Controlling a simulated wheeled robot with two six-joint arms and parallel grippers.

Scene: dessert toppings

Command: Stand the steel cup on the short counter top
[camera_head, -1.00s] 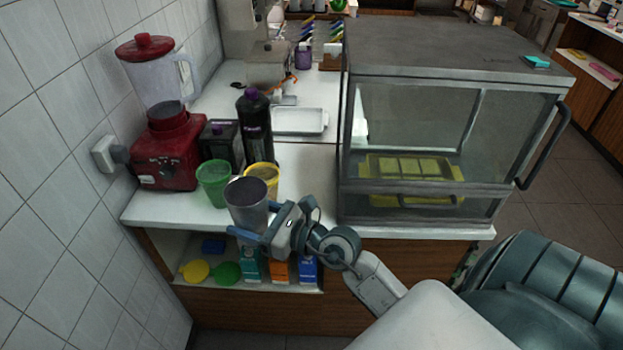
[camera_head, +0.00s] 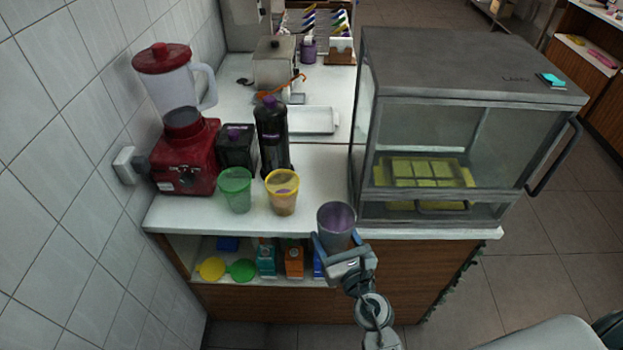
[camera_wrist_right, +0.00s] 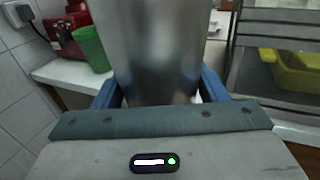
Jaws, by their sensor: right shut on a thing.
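The steel cup (camera_head: 336,228) is upright in my right gripper (camera_head: 340,247), near the front edge of the white counter top (camera_head: 215,219). It also shows large in the right wrist view (camera_wrist_right: 160,60), between the blue fingers of the gripper (camera_wrist_right: 160,95). The gripper is shut on the cup from the front. I cannot tell whether the cup's base touches the counter. My left gripper is not in view.
A green cup (camera_head: 236,190) and a yellow cup (camera_head: 282,192) stand left of the steel cup. Behind them are a red blender (camera_head: 184,155) and a black bottle (camera_head: 271,138). A glass display case (camera_head: 450,130) stands to the right. Cartons (camera_head: 294,262) sit on the shelf below.

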